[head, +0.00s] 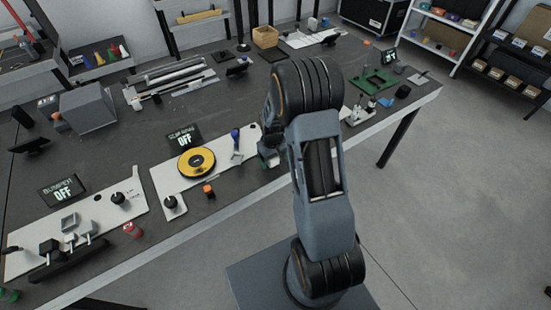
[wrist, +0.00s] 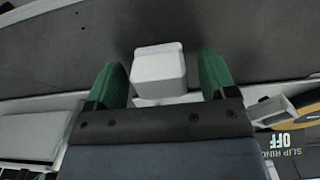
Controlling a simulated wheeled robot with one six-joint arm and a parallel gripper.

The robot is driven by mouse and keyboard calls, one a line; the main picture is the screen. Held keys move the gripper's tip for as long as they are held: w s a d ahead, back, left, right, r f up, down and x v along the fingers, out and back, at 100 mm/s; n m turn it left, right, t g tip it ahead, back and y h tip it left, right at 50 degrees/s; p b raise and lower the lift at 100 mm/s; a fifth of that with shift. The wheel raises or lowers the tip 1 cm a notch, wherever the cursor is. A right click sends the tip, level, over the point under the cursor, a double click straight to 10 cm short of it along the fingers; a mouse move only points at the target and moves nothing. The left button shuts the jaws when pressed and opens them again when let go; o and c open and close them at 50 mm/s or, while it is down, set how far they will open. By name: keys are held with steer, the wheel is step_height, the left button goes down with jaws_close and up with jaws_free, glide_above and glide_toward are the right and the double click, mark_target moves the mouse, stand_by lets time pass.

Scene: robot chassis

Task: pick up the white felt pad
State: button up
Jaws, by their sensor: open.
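A white, block-like thing with a wider lower edge, which looks like the white felt pad (wrist: 158,66), is in the middle of the wrist view. My gripper (wrist: 164,70) is open, with one green finger on each side of it. A gap shows between the pad and each finger, and nothing is held. I cannot tell how far the fingertips are above or below its top. In the head view my arm hides the pad and most of my gripper.
A green board (head: 374,82) lies to the right. A slip ring sign (wrist: 283,143) shows in the wrist view.

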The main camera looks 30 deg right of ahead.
steer(key=shift+c, duration=0.4)
steer(key=c, duration=0.9)
steer(key=shift+r, duration=0.5)
step_height(320, 180, up, 2)
steer(key=shift+w+r, duration=0.1)
steer(key=shift+r, duration=0.1)
steer(key=s+r, duration=0.3)
steer(key=s, duration=0.1)
steer(key=s+a+r, duration=0.1)
steer(key=s+r, duration=0.2)
steer(key=s, duration=0.2)
steer(key=s+r+b, duration=0.1)
steer(key=s+r, duration=0.2)
steer(key=s, duration=0.2)
steer(key=shift+a+r, duration=0.35)
steer(key=shift+a, duration=0.05)
